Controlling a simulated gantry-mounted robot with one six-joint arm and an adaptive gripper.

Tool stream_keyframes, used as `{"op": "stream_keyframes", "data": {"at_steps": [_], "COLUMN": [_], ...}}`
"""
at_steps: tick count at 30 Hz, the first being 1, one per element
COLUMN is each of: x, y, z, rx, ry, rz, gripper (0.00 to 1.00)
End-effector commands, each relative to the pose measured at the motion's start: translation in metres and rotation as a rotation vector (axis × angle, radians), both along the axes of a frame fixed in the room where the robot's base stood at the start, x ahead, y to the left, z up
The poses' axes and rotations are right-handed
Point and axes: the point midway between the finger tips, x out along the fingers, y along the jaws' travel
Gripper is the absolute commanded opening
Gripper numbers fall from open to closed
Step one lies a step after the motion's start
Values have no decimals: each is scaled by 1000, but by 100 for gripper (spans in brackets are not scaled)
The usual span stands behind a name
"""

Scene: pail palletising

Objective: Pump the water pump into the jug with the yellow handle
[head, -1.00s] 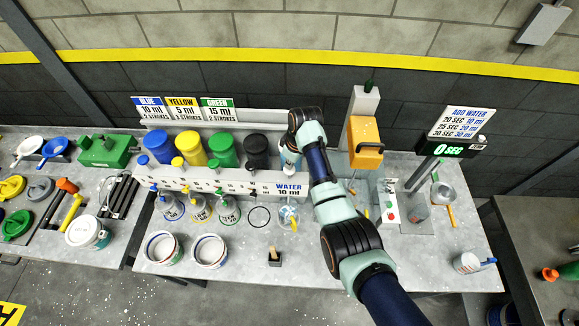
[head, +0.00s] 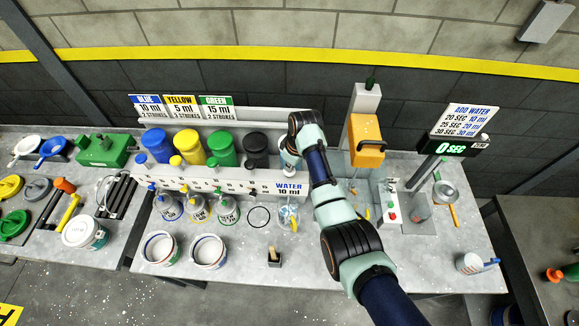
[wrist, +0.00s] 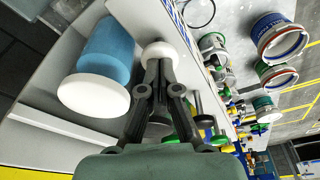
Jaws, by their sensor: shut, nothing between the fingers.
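My gripper (wrist: 158,72) is shut, with its fingertips against or just over a round white knob (wrist: 160,52), which looks like the water pump's top. Beside it in the wrist view is a blue cylinder with a white lid (wrist: 95,93). In the head view my arm hides most of the pump, and a white part (head: 287,160) shows at its edge. The jug with the yellow handle (head: 287,211) stands on the bench below the label "WATER 10 ml" (head: 289,188). It has something light blue in it; the level is unclear.
Blue (head: 158,146), yellow (head: 191,146), green (head: 221,148) and black (head: 255,150) tanks stand left of my arm. Several jugs stand below them. An orange-topped machine (head: 367,150) stands close to the right. Two open pails (head: 208,251) are at the front edge.

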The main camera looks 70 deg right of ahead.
Motion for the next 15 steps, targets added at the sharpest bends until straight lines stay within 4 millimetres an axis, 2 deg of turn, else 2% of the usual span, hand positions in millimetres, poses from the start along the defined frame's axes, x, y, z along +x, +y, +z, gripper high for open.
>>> {"op": "stream_keyframes", "data": {"at_steps": [6,15], "x": [0,0], "y": [0,0], "z": [-10,-9], "rx": [0,1], "ry": [1,1], "rz": [0,0], "gripper": [0,0]}}
